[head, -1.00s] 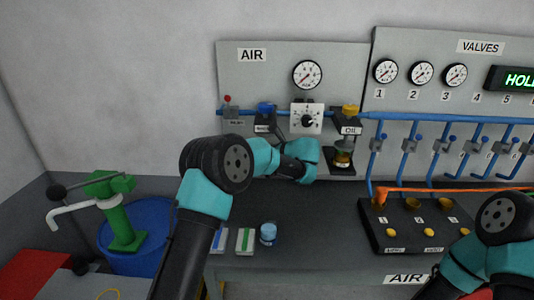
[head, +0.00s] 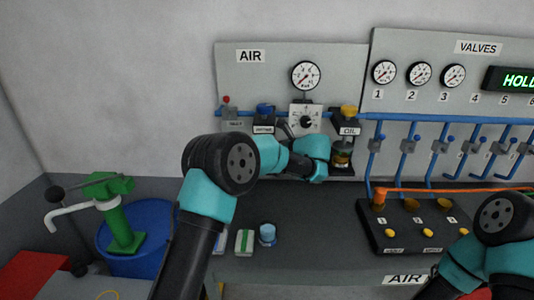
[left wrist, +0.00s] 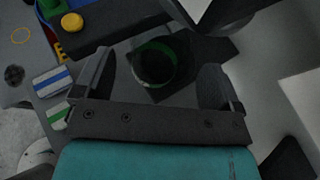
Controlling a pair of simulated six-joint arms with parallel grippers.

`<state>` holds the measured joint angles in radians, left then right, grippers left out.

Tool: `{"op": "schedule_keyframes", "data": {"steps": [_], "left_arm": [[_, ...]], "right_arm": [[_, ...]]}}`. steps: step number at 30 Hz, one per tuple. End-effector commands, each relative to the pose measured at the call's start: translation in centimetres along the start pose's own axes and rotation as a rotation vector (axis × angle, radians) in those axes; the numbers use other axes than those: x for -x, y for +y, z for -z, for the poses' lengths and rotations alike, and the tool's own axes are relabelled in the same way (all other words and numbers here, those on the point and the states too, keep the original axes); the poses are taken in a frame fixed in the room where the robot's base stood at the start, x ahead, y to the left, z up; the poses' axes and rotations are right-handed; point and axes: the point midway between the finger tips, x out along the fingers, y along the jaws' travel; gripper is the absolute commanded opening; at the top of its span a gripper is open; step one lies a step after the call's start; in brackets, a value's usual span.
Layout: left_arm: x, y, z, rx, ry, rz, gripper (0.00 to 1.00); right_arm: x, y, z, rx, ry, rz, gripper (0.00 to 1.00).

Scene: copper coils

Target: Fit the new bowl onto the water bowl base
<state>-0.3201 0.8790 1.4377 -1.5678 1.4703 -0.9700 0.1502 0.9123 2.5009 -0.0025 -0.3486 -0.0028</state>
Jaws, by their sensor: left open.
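The water bowl base (head: 265,109), with its blue cap, is on the AIR panel; what hangs under it is hidden behind my left arm. A small light-blue bowl (head: 267,234) stands on the bench below. My left gripper (head: 319,174) is just left of the oil unit's bowl (head: 342,157). In the left wrist view my left gripper (left wrist: 160,80) is open, with a dark round cup with a green band (left wrist: 155,62) beyond and between its fingers, apparently not gripped. I cannot tell which bowl that is. My right arm shows at the lower right, its gripper out of view.
Two packets, one blue-striped (left wrist: 52,81) and one green-striped (head: 245,241), lie beside the light-blue bowl. A button console (head: 412,232) stands to the right on the bench. A green hand pump (head: 122,225) and blue drum (head: 160,225) are at left. The bench middle is clear.

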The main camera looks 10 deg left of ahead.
Motion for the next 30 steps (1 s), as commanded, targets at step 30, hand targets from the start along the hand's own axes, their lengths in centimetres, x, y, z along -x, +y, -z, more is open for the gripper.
{"op": "schedule_keyframes", "data": {"steps": [30], "left_arm": [[8.0,0.0,0.0,0.000,0.000,0.000,0.90]], "right_arm": [[0.0,0.0,0.0,0.000,0.000,0.000,0.43]]}}
